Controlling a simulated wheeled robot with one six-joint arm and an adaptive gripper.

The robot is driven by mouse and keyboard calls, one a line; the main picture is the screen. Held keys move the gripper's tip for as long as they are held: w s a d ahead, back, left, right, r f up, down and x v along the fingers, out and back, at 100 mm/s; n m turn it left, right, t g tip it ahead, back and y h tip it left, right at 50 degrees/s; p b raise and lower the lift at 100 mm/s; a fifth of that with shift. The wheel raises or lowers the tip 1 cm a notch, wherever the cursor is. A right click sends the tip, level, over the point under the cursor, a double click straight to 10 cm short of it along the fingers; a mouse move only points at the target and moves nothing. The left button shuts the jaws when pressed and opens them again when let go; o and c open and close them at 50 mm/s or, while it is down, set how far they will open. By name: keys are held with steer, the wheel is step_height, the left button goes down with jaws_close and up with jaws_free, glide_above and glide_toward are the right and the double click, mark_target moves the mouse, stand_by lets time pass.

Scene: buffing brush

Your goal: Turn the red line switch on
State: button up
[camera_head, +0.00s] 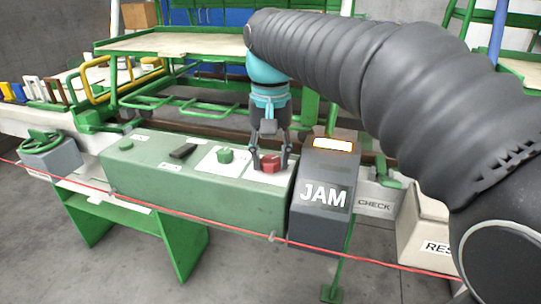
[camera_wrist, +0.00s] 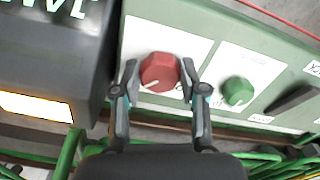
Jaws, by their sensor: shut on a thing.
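The red line switch (camera_head: 269,163) is a red rotary knob on a white plate at the right end of the green control box (camera_head: 150,185). In the wrist view the red knob (camera_wrist: 159,72) shows a pale pointer mark toward its lower left. My gripper (camera_head: 270,160) reaches down over the knob. In the wrist view my gripper (camera_wrist: 159,78) has one finger on each side of the knob, and it is shut on the knob. The fingertips hide parts of the knob's sides.
A green knob (camera_head: 225,155) and a black lever (camera_head: 184,151) sit left of the switch. A dark JAM box (camera_head: 324,190) stands close on the right. A red cord (camera_head: 190,216) runs across the front. A green handwheel (camera_head: 42,142) is at the far left.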

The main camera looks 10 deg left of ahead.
mark_target(271, 160)
steer(key=o, duration=1.1)
steer(key=shift+o, duration=0.2)
step_height(271, 160, up, 12)
